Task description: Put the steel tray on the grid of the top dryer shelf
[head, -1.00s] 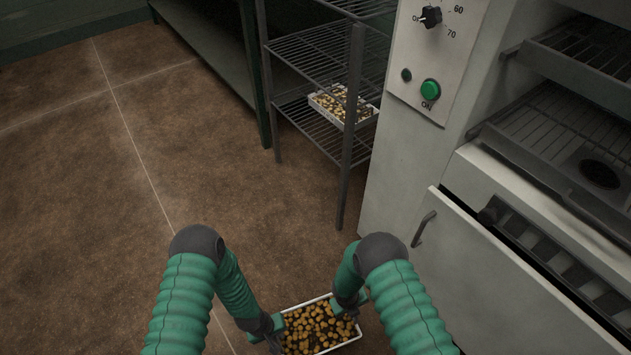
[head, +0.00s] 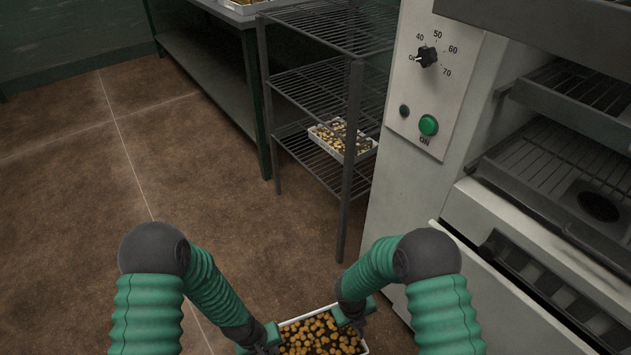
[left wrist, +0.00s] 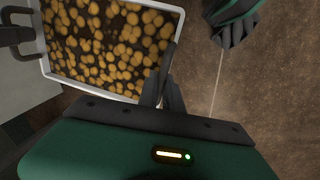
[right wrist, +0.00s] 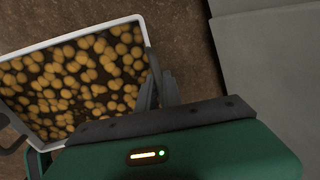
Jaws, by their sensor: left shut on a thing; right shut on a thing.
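The steel tray (head: 290,325), light-rimmed and full of small brown-yellow round pieces, is at the bottom edge of the head view, its near part cut off. My left gripper (head: 266,340) is shut on its left rim, and my right gripper (head: 350,314) on its right rim. The tray also shows in the left wrist view (left wrist: 110,93) and right wrist view (right wrist: 143,30), with the fingers at its rim. The dryer (head: 385,190) stands at the right. Its upper visible shelf (head: 560,98) is partly cut off by the frame. A lower grid (head: 545,150) shows below it.
A wire rack (head: 350,150) stands left of the dryer, with a filled tray (head: 335,148) on its low shelf. A dark green table (head: 215,75) is behind, with another tray (head: 245,5) on top. The dryer's lower panel (head: 500,285) slants outward. Brown floor at left is clear.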

